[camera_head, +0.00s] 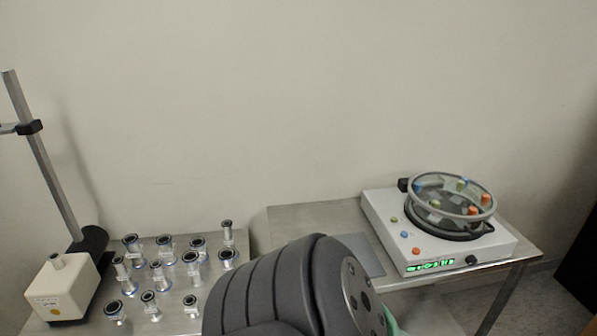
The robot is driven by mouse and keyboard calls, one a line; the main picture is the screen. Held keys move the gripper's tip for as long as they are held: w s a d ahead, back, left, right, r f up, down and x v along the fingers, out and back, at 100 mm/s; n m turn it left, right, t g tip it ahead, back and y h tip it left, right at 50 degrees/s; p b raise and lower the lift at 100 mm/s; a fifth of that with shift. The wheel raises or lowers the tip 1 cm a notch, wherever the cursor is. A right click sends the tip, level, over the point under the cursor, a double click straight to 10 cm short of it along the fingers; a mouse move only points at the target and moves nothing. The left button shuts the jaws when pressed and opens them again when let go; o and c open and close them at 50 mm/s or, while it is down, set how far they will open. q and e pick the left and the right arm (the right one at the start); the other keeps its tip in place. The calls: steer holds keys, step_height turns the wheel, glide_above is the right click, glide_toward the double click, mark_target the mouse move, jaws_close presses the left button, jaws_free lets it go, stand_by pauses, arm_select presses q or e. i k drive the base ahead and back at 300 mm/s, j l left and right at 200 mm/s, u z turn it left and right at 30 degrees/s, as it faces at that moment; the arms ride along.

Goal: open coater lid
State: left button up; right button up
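The coater (385,215) is a white box with a lit green display, on the right-hand metal table. Its clear round lid (419,207) has a grey rim and several blue, green and orange pieces showing on or through it. The lid sits over a black ring (452,234) on top of the coater. I cannot tell whether the lid is fully down on the ring. A black block (403,184) is at the coater's back left. Neither gripper is in view. A dark ribbed part of my own arm fills the bottom middle, well left of the lid.
Several metal flanged fittings (191,265) stand on the left table (243,240). A white box (62,290) and a tilted metal post (45,160) are at far left. The right table's left part (310,215) is clear. A wall is behind.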

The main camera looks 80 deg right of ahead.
mark_target(423, 179)
steer(key=z, duration=3.85)
